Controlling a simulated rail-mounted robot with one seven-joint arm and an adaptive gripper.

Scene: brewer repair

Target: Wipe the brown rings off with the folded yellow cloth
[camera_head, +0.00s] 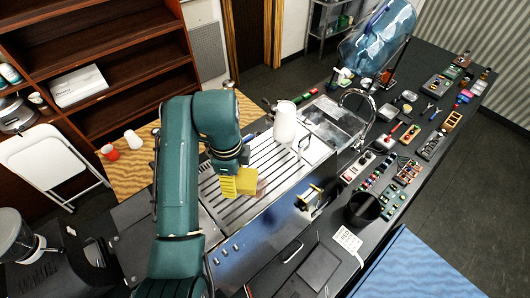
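My teal arm reaches over the steel slatted drip tray (268,152) of the brewer counter. My gripper (233,178) points down at the tray's middle and is small and partly hidden by the arm's last link. The yellow folded cloth (247,181) shows right at the gripper's end, over the slats. I cannot tell whether the fingers are closed on it or whether it touches the tray. A small brownish patch (262,187) shows just right of the cloth. I cannot make out clear brown rings; the arm and cloth may cover part of the surface.
A white pitcher (285,122) stands on the tray's far part, close to a sink with a curved faucet (359,112). A black cup (363,209) and many small tools and parts cover the dark counter at right. A wooden table (130,170) with cups lies left.

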